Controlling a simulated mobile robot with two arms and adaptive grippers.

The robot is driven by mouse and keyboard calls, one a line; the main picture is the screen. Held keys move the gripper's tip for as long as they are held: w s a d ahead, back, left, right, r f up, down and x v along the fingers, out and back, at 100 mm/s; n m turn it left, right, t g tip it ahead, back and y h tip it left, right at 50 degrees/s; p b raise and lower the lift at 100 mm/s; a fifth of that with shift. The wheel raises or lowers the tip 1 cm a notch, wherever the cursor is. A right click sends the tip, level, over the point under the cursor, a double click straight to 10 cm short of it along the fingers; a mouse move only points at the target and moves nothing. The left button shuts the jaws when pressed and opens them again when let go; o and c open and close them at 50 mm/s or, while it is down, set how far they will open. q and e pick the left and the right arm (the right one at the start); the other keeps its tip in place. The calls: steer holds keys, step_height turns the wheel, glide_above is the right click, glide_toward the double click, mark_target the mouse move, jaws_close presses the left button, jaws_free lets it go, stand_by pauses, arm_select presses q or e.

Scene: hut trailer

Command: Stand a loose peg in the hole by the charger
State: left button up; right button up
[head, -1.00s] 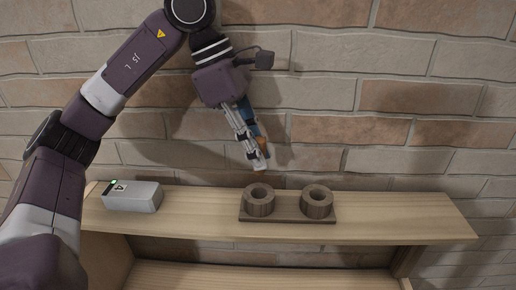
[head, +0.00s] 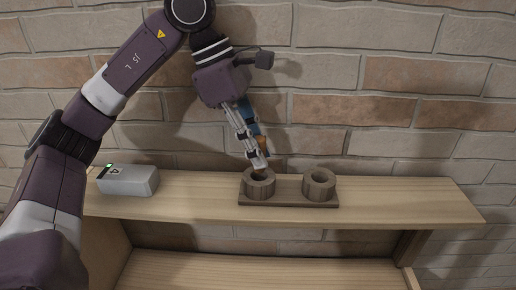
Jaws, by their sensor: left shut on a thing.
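A wooden block (head: 290,203) on the shelf carries two raised round holders, each with a hole. The left holder (head: 259,188) is the one nearer the charger (head: 130,181), a grey box with a green light and a label. The right holder (head: 319,186) has an open, empty hole. My left gripper (head: 260,160) points down over the left holder, its fingertips at the rim of the hole. It is shut on the peg (head: 262,143), of which only an orange-brown bit shows beside the fingers. Whether the peg's lower end is inside the hole is hidden. My right gripper is out of view.
The pale wooden shelf (head: 400,205) is clear to the right of the block and between block and charger. A brick wall (head: 420,110) stands close behind. A lower wooden board (head: 220,272) lies under the shelf.

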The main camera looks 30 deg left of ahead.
arm_select(q)
steer(key=shift+f, duration=0.25)
steer(key=shift+f+b, duration=1.35)
steer(key=o, duration=0.9)
steer(key=shift+o, duration=0.2)
steer(key=v, duration=1.2)
steer(key=shift+s+r, duration=0.1)
